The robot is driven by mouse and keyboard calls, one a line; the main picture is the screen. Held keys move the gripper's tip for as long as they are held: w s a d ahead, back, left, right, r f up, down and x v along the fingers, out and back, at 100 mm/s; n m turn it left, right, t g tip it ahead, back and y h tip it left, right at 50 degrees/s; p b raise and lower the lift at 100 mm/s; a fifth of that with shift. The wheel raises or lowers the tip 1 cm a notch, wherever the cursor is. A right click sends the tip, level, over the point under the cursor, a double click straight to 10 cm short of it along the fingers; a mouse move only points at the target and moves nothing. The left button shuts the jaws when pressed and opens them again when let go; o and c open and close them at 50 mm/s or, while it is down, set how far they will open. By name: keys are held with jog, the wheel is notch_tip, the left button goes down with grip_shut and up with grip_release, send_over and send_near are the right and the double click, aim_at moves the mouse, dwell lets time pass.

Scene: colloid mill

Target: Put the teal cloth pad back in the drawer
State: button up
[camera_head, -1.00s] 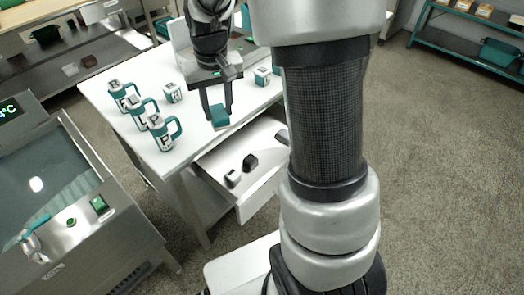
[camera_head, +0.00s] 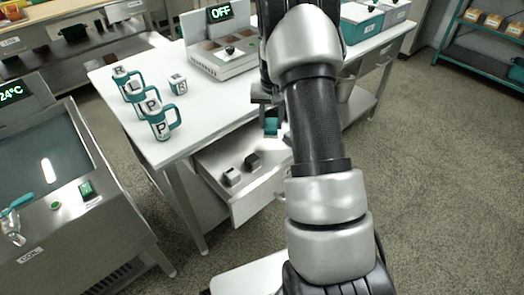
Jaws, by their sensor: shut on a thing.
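The teal cloth pad (camera_head: 271,127) is between the fingers of my gripper (camera_head: 269,119), which is shut on it. My arm hides part of the gripper. In the picture, the pad shows just above the far right part of the open drawer (camera_head: 250,207), by the table's front edge. I cannot tell its exact height over the drawer. The drawer is pulled out from under the white table (camera_head: 165,80). Two small dark-topped blocks (camera_head: 232,176) (camera_head: 253,159) lie in it.
A machine with an "OFF" display (camera_head: 221,50) stands at the back. A steel unit (camera_head: 75,205) is at left. The table's middle is clear.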

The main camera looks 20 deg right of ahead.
notch_tip(320, 180, down, 9)
jog(key=shift+f+b, duration=0.1)
jog(key=shift+b, duration=0.9)
jog(key=shift+f, duration=0.25)
jog(key=o, duration=1)
jog(key=shift+r, duration=0.1)
